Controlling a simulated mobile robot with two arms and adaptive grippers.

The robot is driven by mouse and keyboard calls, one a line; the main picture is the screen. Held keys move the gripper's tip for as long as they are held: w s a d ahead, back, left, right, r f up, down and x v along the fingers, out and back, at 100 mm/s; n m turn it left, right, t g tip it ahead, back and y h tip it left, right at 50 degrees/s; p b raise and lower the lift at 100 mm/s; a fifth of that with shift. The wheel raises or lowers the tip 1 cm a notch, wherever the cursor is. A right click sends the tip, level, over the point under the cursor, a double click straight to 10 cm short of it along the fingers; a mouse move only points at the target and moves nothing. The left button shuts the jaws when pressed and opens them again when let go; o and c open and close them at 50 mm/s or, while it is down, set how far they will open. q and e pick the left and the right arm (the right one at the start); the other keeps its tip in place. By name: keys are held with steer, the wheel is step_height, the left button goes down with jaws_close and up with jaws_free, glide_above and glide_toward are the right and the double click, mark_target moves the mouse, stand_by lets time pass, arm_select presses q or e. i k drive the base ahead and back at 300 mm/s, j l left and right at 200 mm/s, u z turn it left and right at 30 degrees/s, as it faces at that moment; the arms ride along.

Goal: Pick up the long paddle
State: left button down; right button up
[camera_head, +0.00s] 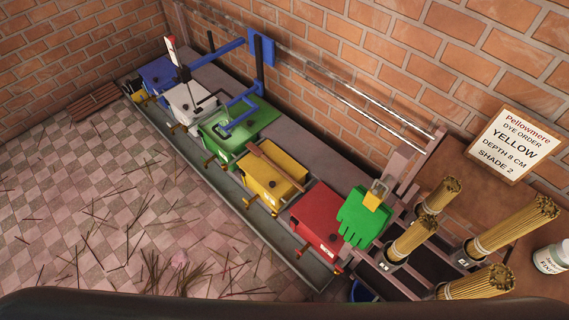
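A long brown wooden paddle (277,168) lies slantwise across the top of the yellow box (262,182), in the middle of the row of coloured boxes. One end is near the back left of the box and the other reaches toward its right side, near the red box. Neither of my grippers is in view.
Blue (157,74), white (190,101), green (239,128) and red (317,216) boxes stand in a row along the brick wall. Blue bars rise over the left boxes. A green glove (362,217) hangs by the red box. Stick bundles (512,224) stand right. Loose sticks litter the floor (110,205).

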mark_target(254, 148)
steer(key=u, duration=0.15)
steer(key=z, duration=2.9)
steer(key=u, duration=2.9)
steer(key=z, duration=0.7)
steer(key=i+j+z, duration=0.2)
steer(key=j+z, duration=0.25)
steer(key=j, duration=0.15)
steer(key=i+j+z, duration=0.1)
steer(key=j+z, duration=0.4)
steer(key=j, duration=0.15)
steer(key=j+z, duration=0.45)
steer(key=j, duration=0.2)
